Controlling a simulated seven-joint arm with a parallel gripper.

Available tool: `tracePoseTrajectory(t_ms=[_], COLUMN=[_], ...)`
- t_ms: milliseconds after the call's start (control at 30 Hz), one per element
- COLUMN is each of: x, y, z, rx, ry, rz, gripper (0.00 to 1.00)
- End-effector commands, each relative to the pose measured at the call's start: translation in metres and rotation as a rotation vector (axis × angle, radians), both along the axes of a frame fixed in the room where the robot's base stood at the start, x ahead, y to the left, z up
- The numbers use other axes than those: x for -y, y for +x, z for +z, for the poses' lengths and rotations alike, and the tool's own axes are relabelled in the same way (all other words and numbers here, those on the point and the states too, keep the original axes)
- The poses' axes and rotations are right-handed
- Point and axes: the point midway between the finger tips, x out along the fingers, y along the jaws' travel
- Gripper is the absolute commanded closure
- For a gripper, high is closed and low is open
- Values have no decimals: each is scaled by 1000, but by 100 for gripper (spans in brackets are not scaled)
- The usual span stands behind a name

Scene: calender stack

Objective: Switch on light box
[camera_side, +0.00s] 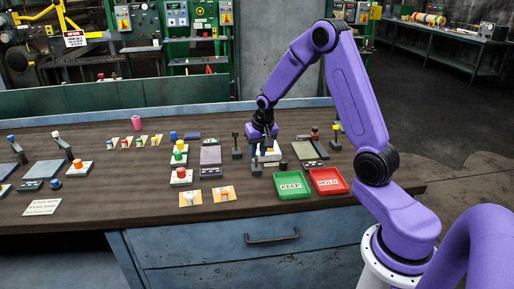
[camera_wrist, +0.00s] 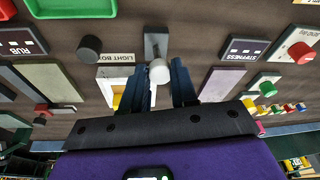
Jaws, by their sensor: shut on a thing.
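The light box shows in the wrist view as a white panel (camera_wrist: 113,72) with a LIGHT BOX label above it and a yellow thing against it. In the side view the light box (camera_side: 271,153) is partly hidden behind my gripper. A lever with a white round knob (camera_wrist: 159,71) on a grey base (camera_wrist: 156,44) stands just beside the label. My gripper (camera_wrist: 158,82) points down at the bench, its two dark fingers on either side of this knob and shut on it. In the side view my gripper (camera_side: 265,143) is low over the bench. I cannot tell whether the light is on.
A green KEEP tray (camera_side: 277,192) and a red HOLD tray (camera_side: 344,187) lie in front of the light box. A dark-knobbed lever (camera_wrist: 90,45) stands close to the label. Grey slabs, buttons and other levers crowd both sides.

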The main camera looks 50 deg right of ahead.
Motion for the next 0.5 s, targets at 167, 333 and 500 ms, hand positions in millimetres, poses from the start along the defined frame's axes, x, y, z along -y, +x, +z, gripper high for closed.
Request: tracePoseTrajectory(t_ms=[167, 333, 500], x=[-14, -17, -18], y=[-9, -12, -13], z=[-7, -9, -11], rx=[-21, -21, -21], ry=[8, 9, 9], rz=[7, 8, 9], gripper=[100, 100, 100])
